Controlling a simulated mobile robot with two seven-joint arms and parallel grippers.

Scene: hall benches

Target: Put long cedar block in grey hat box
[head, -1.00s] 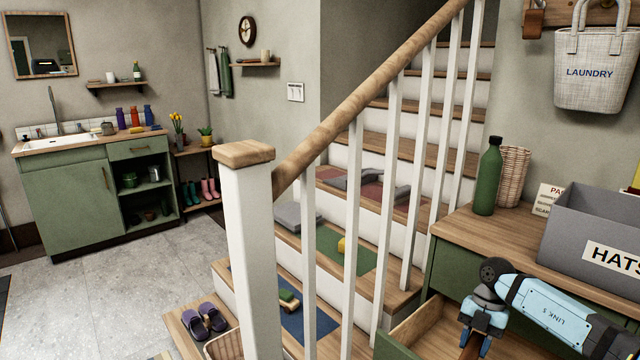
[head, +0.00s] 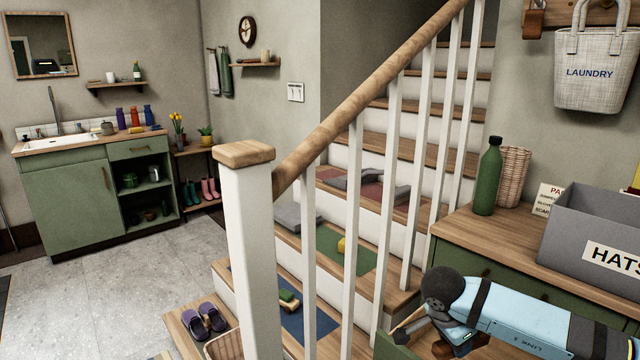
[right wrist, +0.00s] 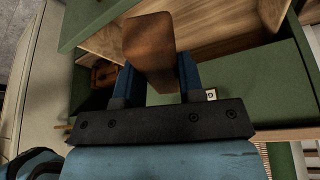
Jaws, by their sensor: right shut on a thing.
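A reddish-brown wooden block (right wrist: 150,42), which looks like the cedar block, is between the blue fingers of my right gripper (right wrist: 157,76) in the right wrist view. The gripper is shut on it, over the open wood-lined drawer (right wrist: 215,38). In the head view my right arm hides most of the gripper and block near the bottom edge. The grey hat box (head: 585,225), marked "HATS", stands on the green cabinet's wooden top, above and right of the gripper. Its inside is mostly hidden. My left gripper is out of view.
A green bottle (head: 487,178), a wicker basket (head: 512,178) and a card sign (head: 548,198) stand on the cabinet top (head: 485,235) left of the box. The white stair balusters (head: 355,230) rise left of the drawer.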

